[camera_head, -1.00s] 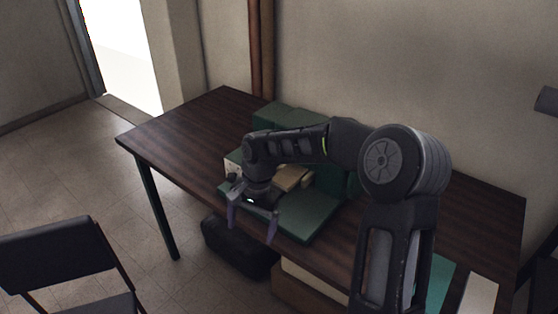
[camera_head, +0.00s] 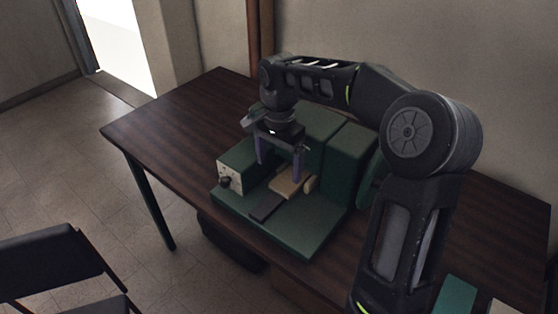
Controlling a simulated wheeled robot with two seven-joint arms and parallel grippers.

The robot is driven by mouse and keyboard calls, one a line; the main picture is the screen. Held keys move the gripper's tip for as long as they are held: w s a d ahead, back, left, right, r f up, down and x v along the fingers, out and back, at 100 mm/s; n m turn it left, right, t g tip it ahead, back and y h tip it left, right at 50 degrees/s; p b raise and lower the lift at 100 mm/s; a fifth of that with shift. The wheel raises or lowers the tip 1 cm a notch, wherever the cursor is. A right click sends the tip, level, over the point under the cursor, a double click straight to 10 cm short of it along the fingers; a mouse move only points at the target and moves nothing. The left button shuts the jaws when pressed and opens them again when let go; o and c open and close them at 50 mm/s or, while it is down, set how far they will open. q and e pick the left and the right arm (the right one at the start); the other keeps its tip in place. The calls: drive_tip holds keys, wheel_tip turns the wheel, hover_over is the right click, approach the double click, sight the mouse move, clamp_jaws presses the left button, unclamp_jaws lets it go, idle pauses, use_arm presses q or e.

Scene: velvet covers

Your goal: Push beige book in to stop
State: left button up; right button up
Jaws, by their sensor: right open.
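The beige book (camera_head: 286,187) lies on a green velvet-covered stand (camera_head: 290,226), between a green box at its left and a taller green block (camera_head: 347,158) at its right. A dark flat piece (camera_head: 266,207) lies in front of it on the stand. My right gripper (camera_head: 278,172) is open, its two purple fingers pointing down, one over the left green box side and one near the beige book's back end. Whether a finger touches the book I cannot tell. My left gripper is not in view.
The green box has a pale front with a dark knob (camera_head: 226,182). The wooden table (camera_head: 165,130) is clear at the left. A folding chair (camera_head: 50,262) stands at the lower left. The wall (camera_head: 420,60) runs behind the table.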

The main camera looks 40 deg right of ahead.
sight(279, 188)
drive_tip(key=shift+f+p, duration=0.6)
drive_tip(key=shift+f, duration=3.25)
drive_tip(key=c, duration=1.6)
drive_tip(key=o, duration=1.6)
drive_tip(key=shift+r, duration=0.1)
drive_tip(key=shift+r+b, duration=0.65)
drive_tip(key=shift+r, duration=3.2)
